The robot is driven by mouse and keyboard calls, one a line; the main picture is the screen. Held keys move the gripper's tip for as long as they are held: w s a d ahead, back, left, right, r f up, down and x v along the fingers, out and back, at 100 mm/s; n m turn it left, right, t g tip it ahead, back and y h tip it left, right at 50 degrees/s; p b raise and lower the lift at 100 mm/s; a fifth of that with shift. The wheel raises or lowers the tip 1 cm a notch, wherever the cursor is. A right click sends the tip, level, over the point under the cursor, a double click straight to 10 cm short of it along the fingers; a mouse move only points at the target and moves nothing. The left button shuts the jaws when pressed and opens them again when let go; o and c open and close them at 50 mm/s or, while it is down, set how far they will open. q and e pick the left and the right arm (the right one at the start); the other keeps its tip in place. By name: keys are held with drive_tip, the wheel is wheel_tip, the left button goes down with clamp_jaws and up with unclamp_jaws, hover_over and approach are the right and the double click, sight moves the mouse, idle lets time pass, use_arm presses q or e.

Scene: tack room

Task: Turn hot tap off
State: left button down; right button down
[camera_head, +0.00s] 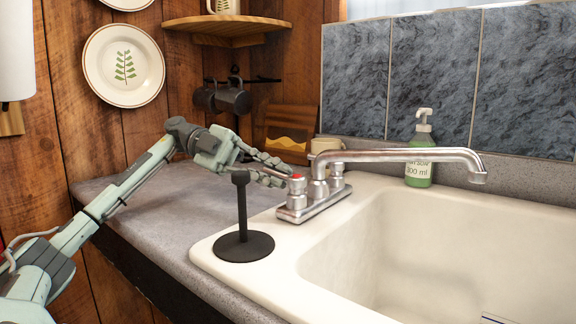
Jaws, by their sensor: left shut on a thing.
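The chrome faucet (420,155) stands at the back left rim of the sink, its spout reaching right over the basin. The hot tap handle (297,180) has a red mark on top and sits at the near left end of the faucet base. My left gripper (284,173) reaches in from the left, above the counter, and its fingers are closed at the hot tap handle. The fingers partly hide the handle, so its exact turn is hard to tell. I see no water under the spout. My right gripper is not in view.
A black stand (243,247) with a round base stands on the sink's left rim, close in front of my left gripper. A green soap bottle (419,160) and a pale mug (327,147) stand behind the faucet. The cream sink (450,250) fills the right.

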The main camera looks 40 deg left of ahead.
use_arm(q)
drive_tip(key=shift+w+m+g, duration=0.1)
drive_tip(key=shift+m+g, duration=0.2)
drive_tip(key=c, duration=1.6)
unclamp_jaws()
drive_tip(key=shift+a, duration=0.15)
drive_tip(key=shift+v, duration=5.85)
drive_tip(key=shift+a, duration=0.1)
